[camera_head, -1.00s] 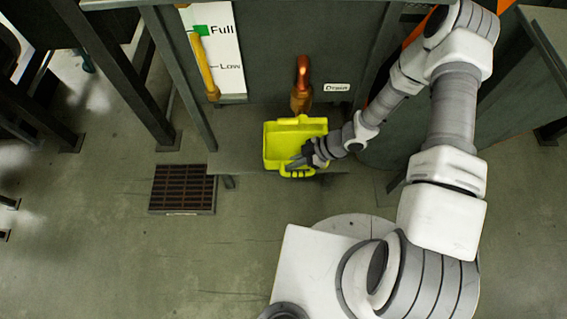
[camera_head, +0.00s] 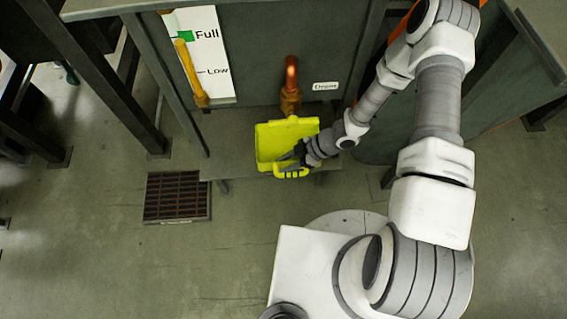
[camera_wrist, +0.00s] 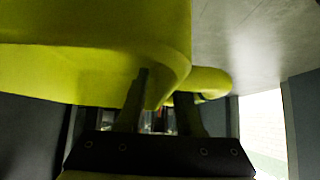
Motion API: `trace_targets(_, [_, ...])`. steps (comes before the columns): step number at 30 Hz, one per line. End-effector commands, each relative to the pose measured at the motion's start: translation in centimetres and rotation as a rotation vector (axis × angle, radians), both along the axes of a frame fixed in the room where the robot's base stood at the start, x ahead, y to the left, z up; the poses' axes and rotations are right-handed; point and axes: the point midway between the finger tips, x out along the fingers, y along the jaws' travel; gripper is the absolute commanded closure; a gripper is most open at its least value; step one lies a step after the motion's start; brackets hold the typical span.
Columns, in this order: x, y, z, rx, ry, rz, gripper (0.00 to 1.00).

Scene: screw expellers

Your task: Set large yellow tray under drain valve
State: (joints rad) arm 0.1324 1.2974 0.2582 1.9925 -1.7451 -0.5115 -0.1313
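The large yellow tray (camera_head: 268,132) is below and slightly left of the copper drain valve (camera_head: 291,85), near the front edge of the grey ledge. Its open side faces up and its handle (camera_head: 291,172) faces me. My gripper (camera_head: 297,157) is at the handle side of the tray. The exact contact and the tray's underside are hidden.
A white "Drain" label (camera_head: 325,86) is right of the valve. A level gauge (camera_head: 210,60) with a yellow tube is at left. The grey ledge (camera_head: 225,150) extends left of the tray. A floor grate (camera_head: 177,197) lies lower left. Table legs stand at far left.

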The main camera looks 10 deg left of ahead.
Motion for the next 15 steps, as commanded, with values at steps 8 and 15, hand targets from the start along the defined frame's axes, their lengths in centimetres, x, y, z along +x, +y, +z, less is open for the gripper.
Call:
trace_targets(8, [0.5,-1.5,2.3,-0.001,-0.003,-0.001,0.65])
trace_targets(15, [1.3,-5.2,6.1,-0.001,-0.003,-0.001,0.65])
